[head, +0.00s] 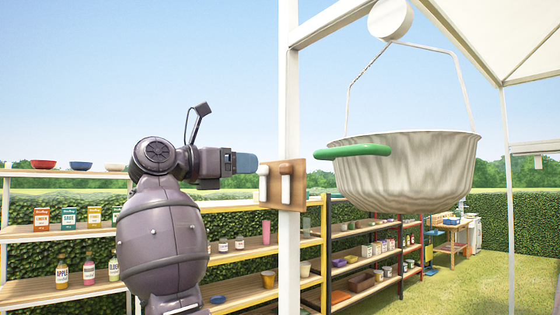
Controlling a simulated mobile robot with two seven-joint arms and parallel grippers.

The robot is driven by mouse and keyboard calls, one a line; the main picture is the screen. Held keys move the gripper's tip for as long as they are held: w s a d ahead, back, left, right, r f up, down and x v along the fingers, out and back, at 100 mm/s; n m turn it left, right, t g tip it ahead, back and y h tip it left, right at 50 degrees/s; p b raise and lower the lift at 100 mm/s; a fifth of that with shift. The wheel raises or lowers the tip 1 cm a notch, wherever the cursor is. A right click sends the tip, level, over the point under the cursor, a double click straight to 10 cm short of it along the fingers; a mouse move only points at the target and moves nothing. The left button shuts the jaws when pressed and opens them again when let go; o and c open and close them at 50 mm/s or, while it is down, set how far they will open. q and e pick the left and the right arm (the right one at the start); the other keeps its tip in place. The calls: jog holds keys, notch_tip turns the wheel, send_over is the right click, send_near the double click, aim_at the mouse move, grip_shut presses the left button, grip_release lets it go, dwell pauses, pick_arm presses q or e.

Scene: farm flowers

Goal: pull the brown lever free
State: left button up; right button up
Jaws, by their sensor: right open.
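In the picture the fingertips end just left of the brown piece; I cannot judge the depth gap. My left gripper is out of view.
A large pale tub (410,172) with a green handle (352,152) hangs right of the white post (289,110). Shelves with bottles, boxes and bowls (43,164) stand behind, before a hedge. Open grass (485,270) lies at the lower right.

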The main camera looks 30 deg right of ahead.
aim_at(282, 165)
jog(key=d, duration=0.3)
jog(key=d+p, duration=0.1)
jog(key=d, duration=0.3)
jog(key=w+d+p, duration=0.1)
jog(key=d, duration=0.2)
jog(key=shift+d+r, duration=0.2)
jog(key=shift+d, duration=0.1)
jog(key=shift+s, duration=0.1)
grip_shut()
